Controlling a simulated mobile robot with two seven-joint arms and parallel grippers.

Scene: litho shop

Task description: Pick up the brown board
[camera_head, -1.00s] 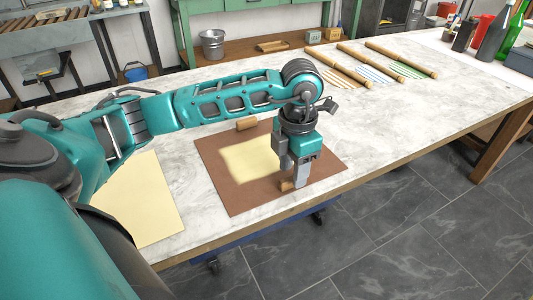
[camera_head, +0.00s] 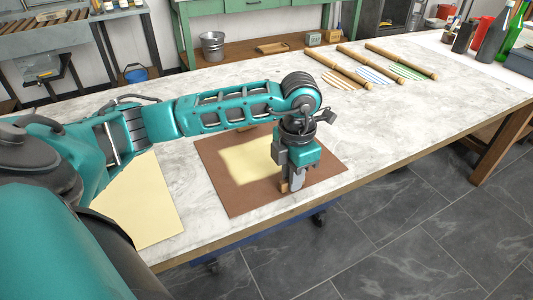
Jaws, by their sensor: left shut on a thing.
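The brown board (camera_head: 233,197) lies flat on the marble-topped table, near its front edge. A pale yellow sheet (camera_head: 245,163) covers its middle. My left gripper (camera_head: 295,188) points down at the board's front edge. It is shut on a small wooden handle (camera_head: 284,187) on that edge, with the fingers hiding part of it. The far side of the board is partly hidden behind my left arm. My right gripper is not in view.
A larger pale yellow sheet (camera_head: 146,205) lies left of the board, partly behind my arm. Several wooden rollers (camera_head: 366,65) with striped sheets lie farther back right. Bottles (camera_head: 495,40) stand at the far right end. The table between is clear.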

